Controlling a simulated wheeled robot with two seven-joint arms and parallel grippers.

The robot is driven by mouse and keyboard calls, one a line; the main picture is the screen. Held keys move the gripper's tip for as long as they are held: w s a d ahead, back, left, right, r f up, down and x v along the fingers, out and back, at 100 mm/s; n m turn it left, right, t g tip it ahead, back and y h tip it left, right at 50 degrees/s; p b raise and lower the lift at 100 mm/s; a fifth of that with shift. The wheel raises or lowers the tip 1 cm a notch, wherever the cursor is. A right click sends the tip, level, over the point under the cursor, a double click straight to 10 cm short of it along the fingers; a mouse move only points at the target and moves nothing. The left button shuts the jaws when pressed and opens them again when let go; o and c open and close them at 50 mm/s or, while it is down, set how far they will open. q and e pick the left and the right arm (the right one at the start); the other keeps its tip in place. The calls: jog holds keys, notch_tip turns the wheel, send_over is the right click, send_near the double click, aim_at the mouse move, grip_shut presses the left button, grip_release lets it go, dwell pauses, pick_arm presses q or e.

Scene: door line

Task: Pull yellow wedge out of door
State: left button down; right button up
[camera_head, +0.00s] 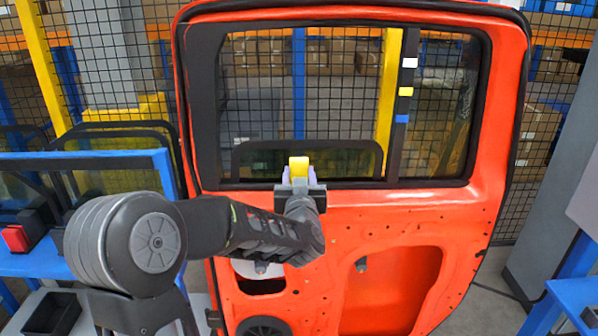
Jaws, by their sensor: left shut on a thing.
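The yellow wedge (299,166) shows at the lower edge of the window opening of the orange-red door (420,208). My left gripper (299,182) is shut on the wedge, with its pale fingers on either side of it. The gripper and arm cover the wedge's lower part, so I cannot tell whether it still sits in the door. A dark-edged glass pane (345,158) stands low in the window opening behind the wedge. My right gripper is not in view.
White, yellow and blue clips (402,92) sit on the window's right-hand divider. A blue rack (85,160) with dark-framed panes stands at the left, with a red-and-black object (16,238) on it. A grey column (560,170) and blue table (580,295) are at the right.

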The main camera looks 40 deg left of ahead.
pick_arm(q)
jog(key=v, duration=0.4)
jog(key=shift+s+d, duration=0.25)
